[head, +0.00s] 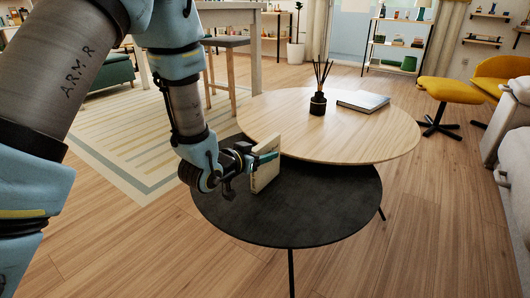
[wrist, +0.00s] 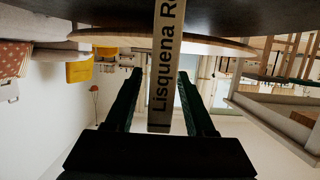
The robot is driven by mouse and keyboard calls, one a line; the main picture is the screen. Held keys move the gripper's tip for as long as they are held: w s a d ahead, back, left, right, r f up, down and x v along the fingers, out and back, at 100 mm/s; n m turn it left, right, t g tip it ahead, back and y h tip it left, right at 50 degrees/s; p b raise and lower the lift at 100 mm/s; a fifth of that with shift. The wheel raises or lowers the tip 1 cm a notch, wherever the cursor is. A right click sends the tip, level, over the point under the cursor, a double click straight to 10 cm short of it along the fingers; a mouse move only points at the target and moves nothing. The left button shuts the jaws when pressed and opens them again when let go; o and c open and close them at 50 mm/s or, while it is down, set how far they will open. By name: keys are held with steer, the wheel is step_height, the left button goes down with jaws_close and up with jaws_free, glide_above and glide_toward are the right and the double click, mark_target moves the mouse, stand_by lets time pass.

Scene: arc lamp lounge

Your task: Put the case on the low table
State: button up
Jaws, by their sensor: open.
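The case (head: 265,172) is a cream, book-like box standing on its edge on the dark round low table (head: 310,215), close to its back left part. In the wrist view the case (wrist: 162,70) shows its narrow cream side with dark lettering, and it meets the dark tabletop (wrist: 110,12) at the top of the picture. My gripper (wrist: 158,85) is open, with one finger on each side of the case and visible gaps between. In the head view my gripper (head: 255,158) reaches in from the left, and its near parts partly hide the case.
A higher pale wood round table (head: 340,130) overlaps the dark table behind the case. It bears a reed diffuser (head: 318,103) and a grey book (head: 363,102). The dark tabletop is clear to the right and front. A yellow footstool (head: 450,92) stands at right.

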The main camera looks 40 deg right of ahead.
steer(key=p+v, duration=0.6)
steer(key=v, duration=0.5)
steer(key=shift+r, duration=0.1)
steer(key=w+a+r+n+t+y, duration=0.1)
steer(key=w+a+n+t+y, duration=0.2)
steer(key=w+a+n+y, duration=0.9)
steer(key=s+a+r+g, duration=0.1)
steer(key=a+r, duration=0.1)
steer(key=a, duration=0.7)
steer(key=s+a+r+n+g+y, duration=0.1)
steer(key=s+a+r+g, duration=0.1)
steer(key=a, duration=0.7)
steer(key=s+a+r+g+y, duration=0.1)
steer(key=s+a+r+g, duration=0.1)
steer(key=a, duration=0.6)
steer(key=shift+a+r+n, duration=0.3)
steer(key=shift+a+n, duration=0.1)
steer(key=shift+s, duration=0.1)
